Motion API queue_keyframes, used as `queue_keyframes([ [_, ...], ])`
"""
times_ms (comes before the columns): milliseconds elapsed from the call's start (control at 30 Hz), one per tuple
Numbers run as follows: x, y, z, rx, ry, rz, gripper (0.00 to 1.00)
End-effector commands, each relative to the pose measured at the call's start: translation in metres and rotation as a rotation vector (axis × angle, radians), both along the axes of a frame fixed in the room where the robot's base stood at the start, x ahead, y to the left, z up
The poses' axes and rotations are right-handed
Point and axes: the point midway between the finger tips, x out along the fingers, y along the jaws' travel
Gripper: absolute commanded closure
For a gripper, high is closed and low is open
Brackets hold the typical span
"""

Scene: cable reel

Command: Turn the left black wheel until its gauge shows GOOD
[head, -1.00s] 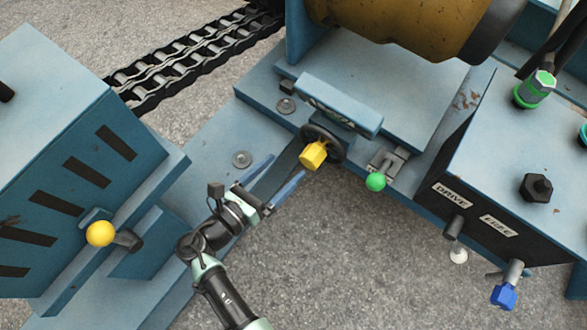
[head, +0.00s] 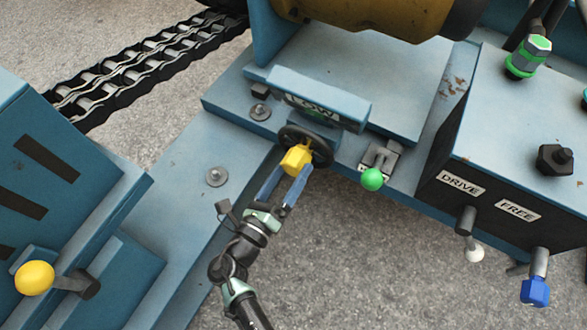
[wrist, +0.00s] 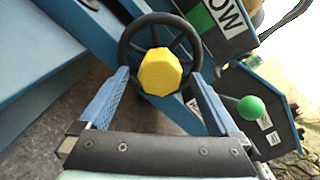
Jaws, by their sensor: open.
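The black wheel (head: 321,146) with a yellow faceted knob (head: 297,159) at its front is mounted on the blue machine. In the wrist view the wheel (wrist: 126,55) and the yellow knob (wrist: 160,72) are in the upper middle. The gauge plate (head: 313,107) above the wheel partly reads "LOW", and its end shows as "OW" in the wrist view (wrist: 228,14), with green beside it. My gripper (head: 284,185) is open, its blue fingers pointing at the knob. In the wrist view the fingers (wrist: 160,85) stand on either side of the knob; I cannot tell whether they touch it.
A green-balled lever (head: 372,179) is close right of the wheel. Farther right is a black panel with DRIVE (head: 460,184) and FREE (head: 517,211) labels and a blue-tipped lever (head: 534,291). A yellow-balled lever (head: 35,278) is at left. Open gravel (head: 370,260) lies in front.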

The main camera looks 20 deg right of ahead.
Motion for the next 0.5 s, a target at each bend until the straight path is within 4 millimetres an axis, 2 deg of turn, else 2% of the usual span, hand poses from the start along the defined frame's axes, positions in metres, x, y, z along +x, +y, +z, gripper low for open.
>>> queue_keyframes([
  [200,0.013,-0.016,-0.001,0.001,-0.002,-0.001,0.02],
  [500,0.015,-0.018,0.001,0.001,-0.002,0.000,0.02],
])
